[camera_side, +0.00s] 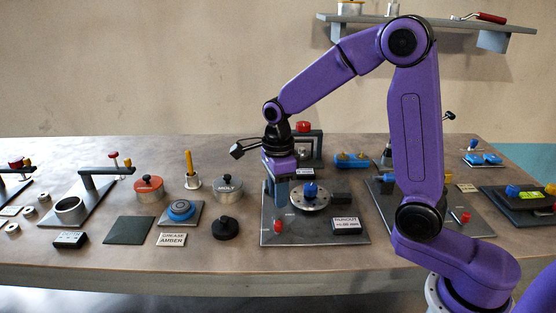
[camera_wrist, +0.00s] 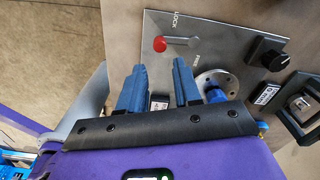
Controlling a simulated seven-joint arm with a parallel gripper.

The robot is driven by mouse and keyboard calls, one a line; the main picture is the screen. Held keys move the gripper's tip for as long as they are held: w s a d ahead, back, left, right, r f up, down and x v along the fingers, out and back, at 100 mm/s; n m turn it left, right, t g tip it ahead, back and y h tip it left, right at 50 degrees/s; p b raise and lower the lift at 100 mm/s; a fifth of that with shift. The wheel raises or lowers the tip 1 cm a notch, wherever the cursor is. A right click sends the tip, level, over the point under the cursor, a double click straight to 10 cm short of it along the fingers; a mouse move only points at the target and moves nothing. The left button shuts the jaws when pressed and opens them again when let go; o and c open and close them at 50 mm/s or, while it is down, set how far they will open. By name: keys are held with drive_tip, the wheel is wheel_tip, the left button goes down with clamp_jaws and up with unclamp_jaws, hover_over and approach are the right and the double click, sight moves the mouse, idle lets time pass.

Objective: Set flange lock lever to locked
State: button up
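The flange lock lever has a red knob (camera_side: 278,225) and stands at the front left of a grey plate (camera_side: 265,240). In the wrist view its red knob (camera_wrist: 159,44) is at the left end of a grey arm (camera_wrist: 182,41). The word LOCK is printed above the arm and FREE below it; I cannot tell which setting it is on. A round flange (camera_side: 310,200) with a blue knob (camera_side: 310,189) sits behind and right of the lever. My gripper (camera_side: 281,195) is over the plate, left of the flange. In the wrist view its blue fingers (camera_wrist: 158,78) are apart with nothing held between them.
A RUNOUT sign (camera_side: 346,225) stands at the plate's front right. A black round knob (camera_wrist: 268,52) is at the upper right in the wrist view. A post with a red top (camera_side: 303,127) stands behind my gripper.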

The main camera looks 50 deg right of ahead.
wheel_tip(320, 180, up, 9)
idle(0.3)
drive_tip(key=s+d+f+n, duration=0.1)
drive_tip(key=s+f+n, duration=0.2)
drive_tip(key=s+n, duration=1)
drive_tip(key=s+d+f+n, duration=0.1)
drive_tip(key=s+f+n, duration=0.2)
drive_tip(key=s+n, duration=1)
drive_tip(key=shift+s+f+n, duration=0.4)
drive_tip(key=shift+n, duration=4.5)
